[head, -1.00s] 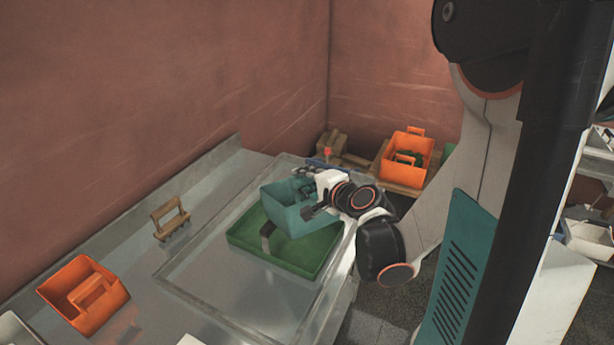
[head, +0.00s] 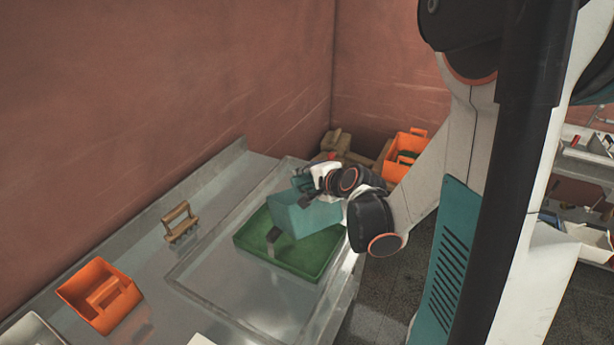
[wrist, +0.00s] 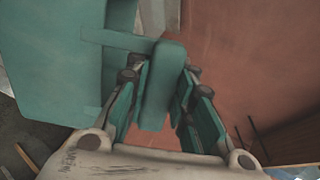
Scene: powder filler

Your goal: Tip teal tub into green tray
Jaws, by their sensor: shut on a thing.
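The teal tub (head: 304,217) is held tilted over the green tray (head: 318,262), which lies on the metal bench. My gripper (head: 304,188) is shut on the tub's handle at the tub's upper side. In the wrist view the teal handle (wrist: 162,85) is between the fingers of my gripper (wrist: 158,92), and the tub's body (wrist: 60,60) fills the upper left. A small dark grey piece (head: 273,237) shows at the tray's left part, beside the tub. The inside of the tub is hidden from me, and the tub covers the tray's far part.
An orange tub (head: 99,295) stands at the bench's left front. A wooden-handled brush (head: 179,221) stands near the back ledge. Another orange tub (head: 405,153) is beyond my arm at the back right. A reddish wall (head: 160,90) runs behind the bench.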

